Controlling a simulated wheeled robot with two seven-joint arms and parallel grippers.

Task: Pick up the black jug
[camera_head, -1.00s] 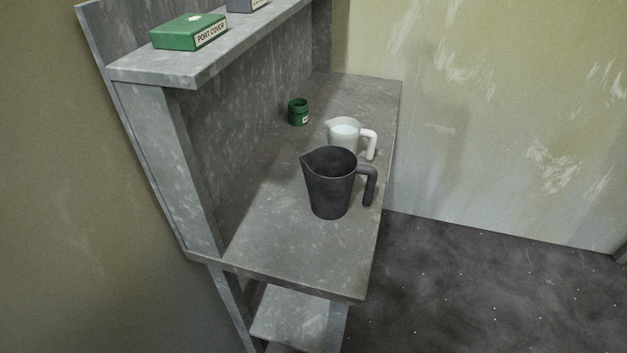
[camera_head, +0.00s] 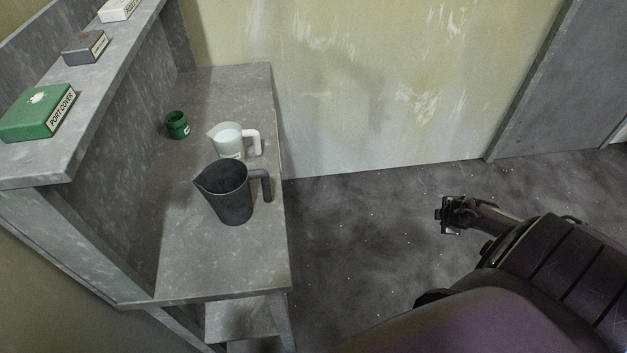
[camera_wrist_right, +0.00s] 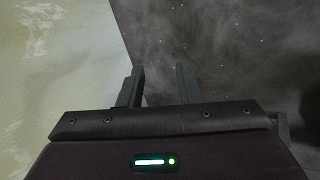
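The black jug (camera_head: 231,197) stands upright on the grey bench in the head view, its handle to the right and its spout to the left. It looks empty from above. My right gripper (camera_head: 441,214) is in the head view, over the dark floor, well to the right of the bench and apart from the jug. In the right wrist view its two fingers (camera_wrist_right: 159,88) are spread with a gap between them and nothing held. My left gripper is not in view.
A white jug (camera_head: 228,142) with pale contents stands just behind the black jug. A small green jar (camera_head: 177,125) is behind to the left. A shelf (camera_head: 108,93) with a green box (camera_head: 38,112) and two smaller boxes overhangs the bench's left side. The bench front (camera_head: 222,270) is bare.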

